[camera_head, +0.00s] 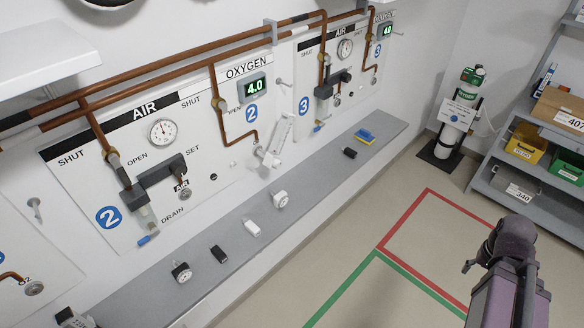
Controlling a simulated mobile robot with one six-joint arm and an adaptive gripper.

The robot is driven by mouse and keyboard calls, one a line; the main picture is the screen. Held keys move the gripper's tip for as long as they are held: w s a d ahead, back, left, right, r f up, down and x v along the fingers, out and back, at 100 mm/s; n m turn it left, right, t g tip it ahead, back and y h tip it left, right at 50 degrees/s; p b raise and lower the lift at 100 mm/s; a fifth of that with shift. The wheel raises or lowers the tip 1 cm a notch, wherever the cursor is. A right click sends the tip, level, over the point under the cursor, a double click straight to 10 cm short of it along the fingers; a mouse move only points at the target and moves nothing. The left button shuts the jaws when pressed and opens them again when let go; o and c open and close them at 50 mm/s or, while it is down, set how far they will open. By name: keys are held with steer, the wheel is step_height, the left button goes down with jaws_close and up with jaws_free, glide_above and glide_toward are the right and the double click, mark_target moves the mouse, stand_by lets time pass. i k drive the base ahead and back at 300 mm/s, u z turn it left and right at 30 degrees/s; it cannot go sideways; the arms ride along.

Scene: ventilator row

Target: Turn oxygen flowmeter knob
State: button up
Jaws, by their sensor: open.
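The oxygen panel of bay 2 (247,69) is on the wall, upper centre, with a green 4.0 display (254,87). Below it, a copper pipe ends near a clear-and-white fitting (281,134), which looks like the oxygen flowmeter. A small pale round part (271,159) at its lower end may be its knob; it is too small to tell its setting. A purple and dark part of my arm (510,262) shows at the lower right, well away from the wall. I cannot make out gripper fingers.
A grey ledge (225,280) below the panels carries gauges and small black and white items. An oxygen cylinder (455,120) stands in the far corner, beside a shelf (500,175) with bins and boxes. The floor with red and green lines is clear.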

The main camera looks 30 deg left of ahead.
mark_target(276, 164)
steer(key=z, duration=0.15)
steer(key=k, duration=1.1)
steer(key=u, duration=0.5)
steer(key=i, duration=1)
